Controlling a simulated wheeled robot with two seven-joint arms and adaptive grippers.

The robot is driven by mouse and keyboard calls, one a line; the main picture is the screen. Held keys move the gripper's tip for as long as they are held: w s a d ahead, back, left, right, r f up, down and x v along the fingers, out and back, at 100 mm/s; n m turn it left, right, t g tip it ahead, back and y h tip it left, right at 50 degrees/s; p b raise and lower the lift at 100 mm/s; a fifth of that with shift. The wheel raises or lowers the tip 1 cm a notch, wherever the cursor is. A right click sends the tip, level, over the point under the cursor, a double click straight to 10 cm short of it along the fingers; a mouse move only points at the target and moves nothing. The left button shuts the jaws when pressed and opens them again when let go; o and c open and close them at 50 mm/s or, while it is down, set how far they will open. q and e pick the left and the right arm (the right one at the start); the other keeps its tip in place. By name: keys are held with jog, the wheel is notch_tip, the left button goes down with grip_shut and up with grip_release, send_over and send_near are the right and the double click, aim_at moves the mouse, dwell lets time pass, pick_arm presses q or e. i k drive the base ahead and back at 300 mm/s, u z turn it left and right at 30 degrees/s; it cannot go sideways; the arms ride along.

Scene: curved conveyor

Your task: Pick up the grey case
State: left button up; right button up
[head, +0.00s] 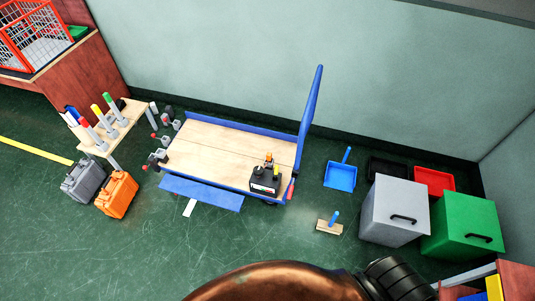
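The grey case (83,181) stands on the green floor at the left of the head view. It is next to an orange case (117,194), which stands to its right and slightly nearer. The top of the grey case, with its handle, faces up, and nothing seems to lie on it. Neither of my grippers is in view. Only a copper-coloured rounded part of mine with a dark ribbed end shows at the bottom edge, far from the case.
A small wooden table (131,113) with coloured tubes stands behind the cases. A blue-framed flatbed cart (215,150) carrying a black box (265,183) stands right of them. Grey (392,215) and green (462,222) bins stand at right. Floor in front of the cases is clear.

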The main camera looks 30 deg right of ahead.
aim_at(85, 177)
jog(key=u, duration=1.5)
jog(key=i, duration=2.05)
jog(key=u, duration=0.4)
